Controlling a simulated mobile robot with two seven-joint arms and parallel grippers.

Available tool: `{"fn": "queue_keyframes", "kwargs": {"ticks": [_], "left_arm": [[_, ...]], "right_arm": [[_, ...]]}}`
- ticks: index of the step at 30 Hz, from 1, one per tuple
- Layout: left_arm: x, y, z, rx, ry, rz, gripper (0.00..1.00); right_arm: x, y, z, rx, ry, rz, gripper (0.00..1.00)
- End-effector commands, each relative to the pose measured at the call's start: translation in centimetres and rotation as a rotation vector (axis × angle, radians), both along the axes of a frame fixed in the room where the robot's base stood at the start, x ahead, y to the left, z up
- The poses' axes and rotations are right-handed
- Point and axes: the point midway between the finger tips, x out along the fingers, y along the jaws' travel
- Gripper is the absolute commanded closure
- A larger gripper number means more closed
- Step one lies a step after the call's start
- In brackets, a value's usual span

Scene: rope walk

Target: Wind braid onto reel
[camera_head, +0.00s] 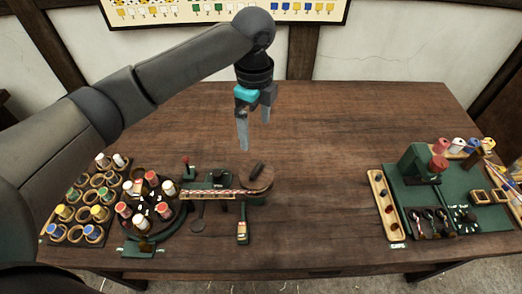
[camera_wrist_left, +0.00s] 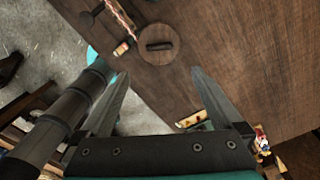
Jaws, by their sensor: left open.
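The red-and-white braid (camera_head: 222,194) runs in a straight line from the round braiding stand (camera_head: 147,207) to the reel. The reel is a round brown wooden disc (camera_head: 263,184) with a dark bar on top. In the left wrist view the reel (camera_wrist_left: 158,57) is at upper middle, with the braid (camera_wrist_left: 122,20) reaching its left side. My left gripper (camera_head: 254,136) is open and empty, pointing down above the table, behind the reel in the head view. In the left wrist view its two fingers (camera_wrist_left: 159,71) are spread apart. My right gripper is not in view.
A rack of coloured spools (camera_head: 84,205) stands at the left. A green work mat (camera_head: 455,199) with spools and small trays lies at the right, beside a long wooden tray (camera_head: 386,207) marked "CAPS". The middle of the table (camera_head: 325,170) is clear.

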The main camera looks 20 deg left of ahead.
Motion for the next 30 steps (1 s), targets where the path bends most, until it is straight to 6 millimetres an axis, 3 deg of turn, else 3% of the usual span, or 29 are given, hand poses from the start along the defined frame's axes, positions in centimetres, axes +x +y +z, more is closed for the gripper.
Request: {"fn": "queue_keyframes", "kwargs": {"ticks": [5, 9, 21, 30], "left_arm": [[-0.1, 0.0, -1.8, 0.002, 0.003, 0.001, 0.0], [-0.1, 0.0, -4.7, 0.002, 0.005, 0.001, 0.0], [-0.1, 0.0, -12.8, 0.001, 0.001, 0.001, 0.0], [0.0, 0.0, -15.1, 0.0, -0.002, 0.0, 0.0]], "right_arm": [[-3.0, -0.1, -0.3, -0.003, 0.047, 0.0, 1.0], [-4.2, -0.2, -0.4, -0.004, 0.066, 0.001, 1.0], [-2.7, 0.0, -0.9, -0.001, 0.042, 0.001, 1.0], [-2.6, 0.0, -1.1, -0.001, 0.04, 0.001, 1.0]]}}
